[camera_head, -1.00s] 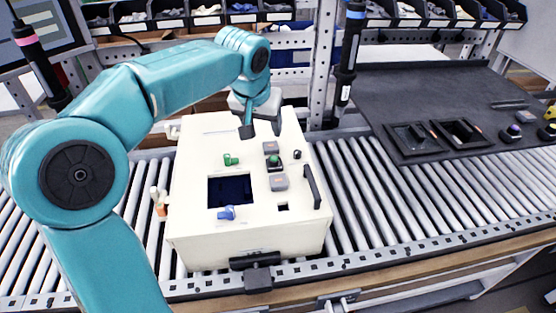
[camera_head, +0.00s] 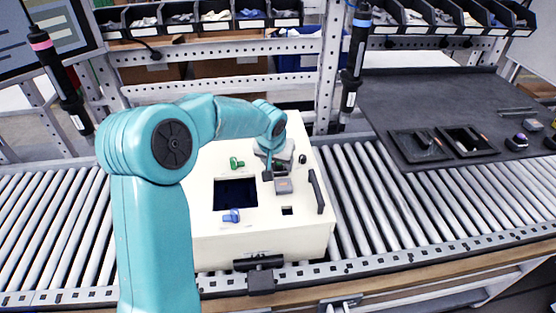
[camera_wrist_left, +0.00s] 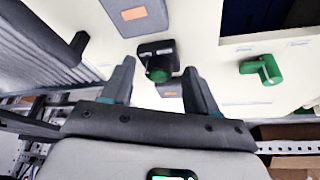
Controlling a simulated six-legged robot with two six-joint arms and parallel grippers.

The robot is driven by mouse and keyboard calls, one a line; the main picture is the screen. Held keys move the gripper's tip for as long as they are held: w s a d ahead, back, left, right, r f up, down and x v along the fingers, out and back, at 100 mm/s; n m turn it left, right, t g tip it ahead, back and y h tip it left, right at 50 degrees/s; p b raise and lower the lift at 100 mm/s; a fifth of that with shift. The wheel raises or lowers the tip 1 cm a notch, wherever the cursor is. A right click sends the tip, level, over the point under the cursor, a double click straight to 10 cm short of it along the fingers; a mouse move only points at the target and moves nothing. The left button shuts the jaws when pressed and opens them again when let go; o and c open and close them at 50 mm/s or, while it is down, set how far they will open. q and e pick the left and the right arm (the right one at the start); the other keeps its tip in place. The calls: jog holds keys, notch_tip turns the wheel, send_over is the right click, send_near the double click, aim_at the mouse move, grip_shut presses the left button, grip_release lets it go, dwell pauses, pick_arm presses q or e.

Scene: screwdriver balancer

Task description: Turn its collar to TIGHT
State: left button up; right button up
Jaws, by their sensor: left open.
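Two dark hanging screwdrivers show in the head view. One with a pink band (camera_head: 58,80) hangs at the left, tilted, and one with a blue band (camera_head: 354,65) hangs upright right of centre. I cannot read any collar marking on either. My left gripper (camera_head: 277,174) is over the cream box, away from both screwdrivers. In the left wrist view its two fingers (camera_wrist_left: 159,82) are apart, with a black block with a green knob (camera_wrist_left: 157,62) showing between them. I cannot tell whether they touch it. My right gripper is not in view.
The cream box (camera_head: 215,248) stands on the roller conveyor (camera_head: 375,205). On its top are a green handle (camera_head: 237,163), a blue knob (camera_head: 232,216) and a black bar handle (camera_head: 316,190). A dark mat (camera_head: 400,100) with trays lies at right. Part bins line the back.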

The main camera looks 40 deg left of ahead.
pick_arm(q)
jog(key=shift+w, duration=0.1)
jog(key=shift+a+f, duration=0.1)
jog(key=shift+c, duration=0.3)
jog(key=c, duration=1)
